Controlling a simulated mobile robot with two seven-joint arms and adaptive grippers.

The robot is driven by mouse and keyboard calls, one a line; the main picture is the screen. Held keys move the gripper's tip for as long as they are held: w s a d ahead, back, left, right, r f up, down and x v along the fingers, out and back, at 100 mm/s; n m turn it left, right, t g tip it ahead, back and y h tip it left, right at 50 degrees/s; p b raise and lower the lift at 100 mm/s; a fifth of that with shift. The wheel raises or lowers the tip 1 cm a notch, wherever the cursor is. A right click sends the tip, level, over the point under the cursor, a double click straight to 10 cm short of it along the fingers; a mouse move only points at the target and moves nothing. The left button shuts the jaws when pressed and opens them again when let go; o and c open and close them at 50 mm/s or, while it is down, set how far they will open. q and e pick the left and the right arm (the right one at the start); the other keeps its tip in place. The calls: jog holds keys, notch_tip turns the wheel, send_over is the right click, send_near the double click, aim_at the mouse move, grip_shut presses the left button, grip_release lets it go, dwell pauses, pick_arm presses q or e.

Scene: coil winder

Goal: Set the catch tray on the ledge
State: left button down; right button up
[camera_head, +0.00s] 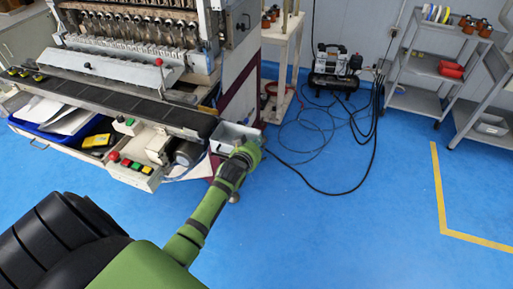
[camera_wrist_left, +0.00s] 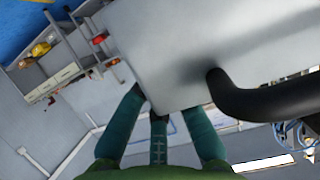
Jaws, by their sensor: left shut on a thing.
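The catch tray (camera_head: 228,134) is an open grey metal box at the right front corner of the coil winder. My left gripper (camera_head: 246,154) is shut on its near right side. In the left wrist view the tray is a large pale grey surface (camera_wrist_left: 190,50), with my green left gripper fingers (camera_wrist_left: 165,125) against it. The long dark ledge (camera_head: 125,97) runs along the winder's front, and its right end is close to the tray. I cannot tell whether the tray touches the ledge or hangs just beside it. My right gripper is not in view.
A control box with buttons (camera_head: 133,172) and a motor (camera_head: 187,153) sit below the ledge. A blue bin with papers (camera_head: 60,117) is at left. A compressor (camera_head: 335,68) with loose hoses stands behind. Blue floor at right is free. A black curved bar (camera_wrist_left: 265,100) meets the tray surface.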

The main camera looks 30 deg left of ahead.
pick_arm(q)
jog(key=shift+w+f, duration=0.1)
jog(key=shift+f, duration=1)
jog(key=shift+f, duration=0.1)
jog(key=c, duration=1.4)
grip_release()
